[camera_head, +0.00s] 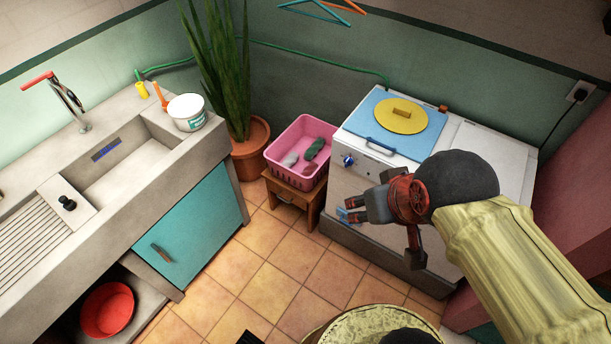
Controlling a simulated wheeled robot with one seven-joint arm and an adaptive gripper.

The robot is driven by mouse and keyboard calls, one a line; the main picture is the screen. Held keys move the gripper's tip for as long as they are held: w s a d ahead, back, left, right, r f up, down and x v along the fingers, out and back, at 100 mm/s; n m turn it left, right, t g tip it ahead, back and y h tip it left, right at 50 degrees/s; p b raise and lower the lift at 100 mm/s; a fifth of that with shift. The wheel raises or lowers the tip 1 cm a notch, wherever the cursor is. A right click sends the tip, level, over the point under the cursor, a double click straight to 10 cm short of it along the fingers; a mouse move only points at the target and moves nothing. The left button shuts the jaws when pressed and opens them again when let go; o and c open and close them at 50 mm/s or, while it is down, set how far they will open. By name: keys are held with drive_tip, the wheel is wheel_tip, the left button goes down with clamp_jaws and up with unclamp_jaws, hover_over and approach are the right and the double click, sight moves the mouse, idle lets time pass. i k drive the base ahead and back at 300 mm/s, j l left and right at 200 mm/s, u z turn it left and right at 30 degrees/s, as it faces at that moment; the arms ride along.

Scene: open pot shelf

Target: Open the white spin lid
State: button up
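A white twin-tub washing machine (352,180) stands against the green wall. The white spin lid (487,148) is the flat panel on the right of its top, and it looks shut. My arm hides its near part. On the left of the top is a blue lid (372,128), lying flat, with a yellow disc (401,115) on it. My gripper (360,208) is in front of the machine's front panel, left of the spin lid and apart from it.
A pink basket (300,180) with several items sits on a wooden stool (284,196) left of the machine. The sink counter (100,195) is on the left. The tiled floor (255,265) between is clear.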

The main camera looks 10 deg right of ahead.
sight(508, 159)
drive_tip(key=z, duration=0.4)
drive_tip(key=l+z, duration=0.15)
drive_tip(key=z, duration=0.6)
drive_tip(key=l+z, duration=0.1)
drive_tip(key=z, duration=0.25)
drive_tip(key=i, duration=0.35)
